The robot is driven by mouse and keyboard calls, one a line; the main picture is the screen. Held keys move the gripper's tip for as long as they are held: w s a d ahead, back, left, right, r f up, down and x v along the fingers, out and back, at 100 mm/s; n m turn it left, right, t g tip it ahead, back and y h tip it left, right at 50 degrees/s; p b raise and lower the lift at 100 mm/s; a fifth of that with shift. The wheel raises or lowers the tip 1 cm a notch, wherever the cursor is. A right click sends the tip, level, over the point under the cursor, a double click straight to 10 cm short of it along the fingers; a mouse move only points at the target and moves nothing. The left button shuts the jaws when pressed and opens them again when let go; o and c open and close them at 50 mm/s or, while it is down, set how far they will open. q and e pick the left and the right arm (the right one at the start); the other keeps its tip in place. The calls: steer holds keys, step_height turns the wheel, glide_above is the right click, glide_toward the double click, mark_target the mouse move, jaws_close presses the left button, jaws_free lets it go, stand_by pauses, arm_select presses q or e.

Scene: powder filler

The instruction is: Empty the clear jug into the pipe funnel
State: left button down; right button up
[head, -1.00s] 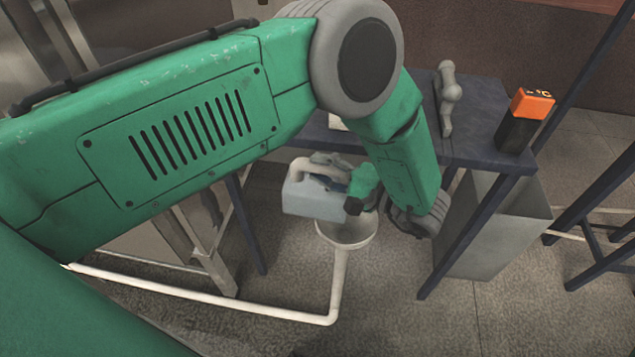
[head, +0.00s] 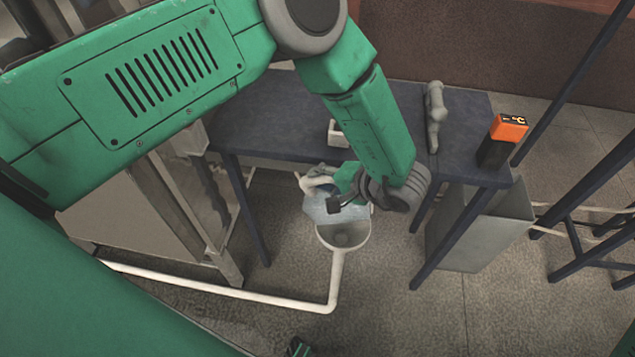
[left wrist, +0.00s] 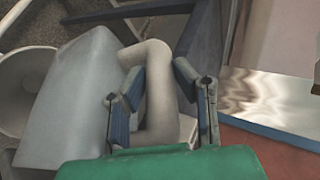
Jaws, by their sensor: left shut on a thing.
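The clear jug (head: 338,209) is a pale blue-grey container with a light handle, held above the far side of the pipe funnel. In the left wrist view the jug (left wrist: 72,95) fills the left side, tilted. My left gripper (head: 340,190) is shut on the jug's handle; in the left wrist view its two blue fingers lie on either side of the handle (left wrist: 158,85). The white pipe funnel (head: 343,246) is open at the top, and its rim also shows in the left wrist view (left wrist: 18,90). I cannot see any contents leaving the jug.
A dark blue table (head: 275,125) stands behind the funnel, with a small white box (head: 337,134), a grey tool (head: 435,115) and an orange-black battery (head: 503,140) on it. A grey bin (head: 478,232) stands at the right. A white pipe (head: 220,290) runs left along the floor.

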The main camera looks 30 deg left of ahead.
arm_select(q)
steer(key=r+h+p, duration=0.2)
steer(key=h+p, duration=0.1)
steer(key=p, duration=0.1)
steer(key=shift+n, duration=0.4)
steer(key=shift+a+r+t+h, duration=0.1)
steer(key=shift+t+h, duration=0.2)
steer(key=shift+h, duration=0.3)
steer(key=shift+n+h, duration=0.3)
steer(key=shift+h, duration=0.5)
steer(key=h, duration=0.1)
steer(key=r+t+h, duration=0.1)
steer(key=shift+n+h, duration=0.3)
steer(key=h, duration=0.1)
steer(key=h+b, duration=0.1)
steer(key=shift+r+n+t+h+b, duration=0.2)
steer(key=shift+n+t+h+b, duration=0.1)
steer(key=shift+t+h, duration=0.1)
steer(key=shift+r, duration=0.15)
arm_select(e)
step_height(320, 180, up, 4)
steer(key=shift+a+f, duration=0.1)
steer(key=shift+a, duration=0.05)
steer(key=shift+d, duration=0.2)
arm_select(q)
steer(key=shift+d, duration=0.2)
arm_select(e)
steer(key=shift+s, duration=0.1)
